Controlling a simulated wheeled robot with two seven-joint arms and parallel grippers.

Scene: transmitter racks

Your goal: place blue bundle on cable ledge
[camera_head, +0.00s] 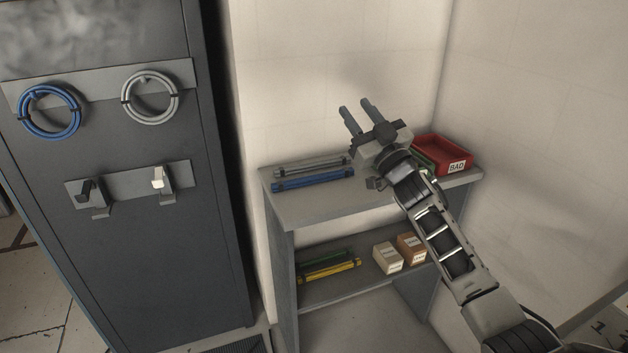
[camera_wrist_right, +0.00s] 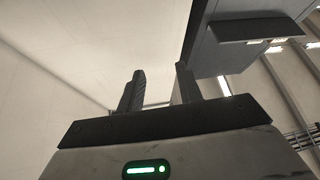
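A straight blue bundle (camera_head: 313,180) with dark ties lies on the top board of a grey shelf unit (camera_head: 340,207), along its left part. A grey bundle (camera_head: 312,165) lies just behind it. My right gripper (camera_head: 357,107) is above the back of the shelf, right of the blue bundle and apart from it, with its fingers pointing up and left. Its two fingers stand apart with nothing between them, as the right wrist view (camera_wrist_right: 160,82) also shows. I cannot tell which surface is called the cable ledge. My left gripper is not in view.
A red bin (camera_head: 442,153) labelled BAD stands at the top board's right end, partly behind my arm. Yellow (camera_head: 330,271) and green (camera_head: 325,258) bundles and two small boxes (camera_head: 388,258) are on the lower board. Blue (camera_head: 49,111) and grey (camera_head: 150,97) coils hang on the dark cabinet (camera_head: 170,250).

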